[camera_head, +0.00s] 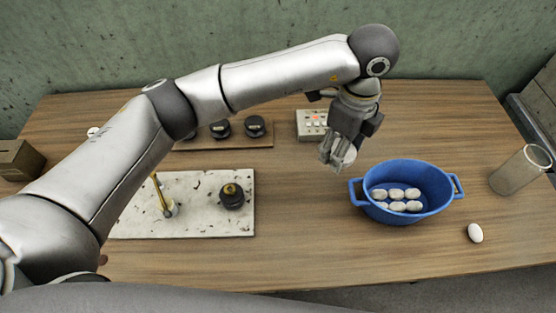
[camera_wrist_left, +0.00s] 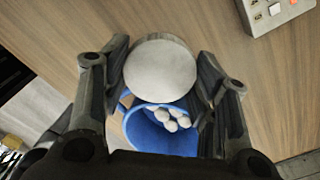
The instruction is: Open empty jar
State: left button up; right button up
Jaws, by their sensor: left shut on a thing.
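A clear glass jar (camera_head: 516,172) stands at the right end of the table. It looks empty, and no lid shows on its mouth. My left gripper (camera_head: 340,152) is above the table, just left of and behind the blue basin. It is shut on a pale round lid-like disc, which shows between the fingers in the left wrist view (camera_wrist_left: 160,68). In the head view the fingers hide most of the disc. The jar and the gripper are well apart, with the basin between them. My right gripper is in neither view.
The blue basin (camera_head: 372,209) holds several white cocoons (camera_head: 397,194); one more cocoon (camera_head: 475,233) lies right of it. A button box (camera_head: 312,124) stands behind. A speckled slab (camera_head: 220,218) with a dark round pot (camera_head: 231,196) is at left. The table's front middle is clear.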

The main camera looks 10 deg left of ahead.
aim_at(331, 180)
pick_arm(q)
notch_tip(331, 180, down, 10)
jog(key=shift+r+p, duration=0.2)
jog(key=shift+p, duration=0.8)
jog(key=shift+f, duration=0.2)
jog(key=shift+f, duration=0.1)
jog(key=o, duration=0.7)
jog(key=shift+f, duration=0.1)
jog(key=o, duration=0.4)
